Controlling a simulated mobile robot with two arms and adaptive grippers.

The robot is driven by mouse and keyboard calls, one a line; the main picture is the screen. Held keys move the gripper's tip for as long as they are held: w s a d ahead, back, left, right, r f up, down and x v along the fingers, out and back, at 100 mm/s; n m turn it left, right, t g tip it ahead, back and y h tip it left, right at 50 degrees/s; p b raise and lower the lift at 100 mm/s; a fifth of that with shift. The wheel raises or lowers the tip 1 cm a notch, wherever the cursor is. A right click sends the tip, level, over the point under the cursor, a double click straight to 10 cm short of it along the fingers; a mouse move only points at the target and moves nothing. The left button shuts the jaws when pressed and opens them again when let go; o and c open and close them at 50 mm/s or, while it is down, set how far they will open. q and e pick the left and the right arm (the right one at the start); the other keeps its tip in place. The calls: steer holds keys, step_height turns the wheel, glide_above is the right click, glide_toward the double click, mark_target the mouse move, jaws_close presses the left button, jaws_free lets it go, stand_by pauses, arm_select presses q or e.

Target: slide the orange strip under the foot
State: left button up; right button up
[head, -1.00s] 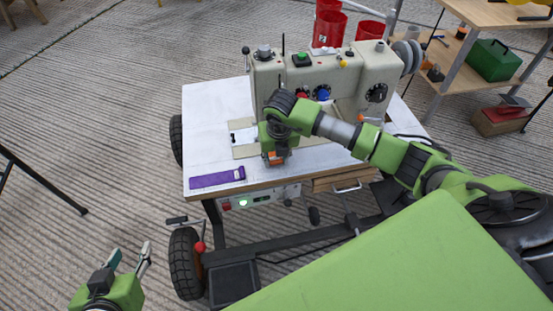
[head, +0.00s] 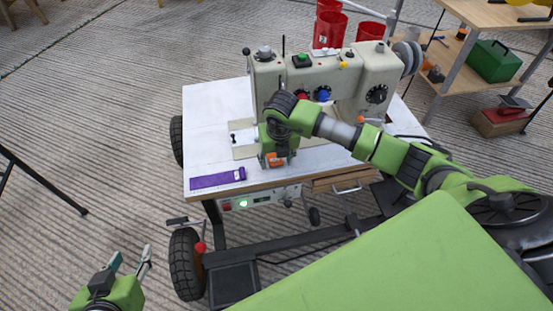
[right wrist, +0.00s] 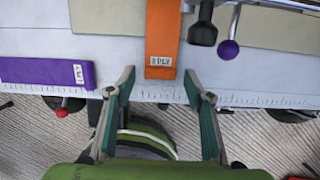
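The orange strip (right wrist: 162,40), labelled "2 PLY", lies lengthwise on the white sewing table (head: 205,110). Its near end is close to the table's front edge, and its far end runs out of the right wrist view. In the head view the strip (head: 275,158) is mostly covered by my right gripper. The right gripper (right wrist: 159,80) is open; its fingers are apart on either side of the strip's near end, not closed on it. The sewing machine (head: 345,75) stands behind. I cannot make out its foot. My left gripper (head: 131,256) is open and empty, off the table at lower left.
A purple strip (head: 217,180) lies at the table's front left; it also shows in the right wrist view (right wrist: 40,72). A lever with a purple knob (right wrist: 228,50) hangs right of the orange strip. Red bins (head: 330,25) stand behind the machine.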

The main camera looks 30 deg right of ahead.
stand_by(0.3)
step_height(320, 180, up, 12)
steer(key=s, duration=0.2)
steer(key=shift+s+a, duration=0.15)
steer(key=shift+a, duration=0.15)
steer(key=shift+a+f, duration=0.1)
steer(key=shift+f, duration=0.05)
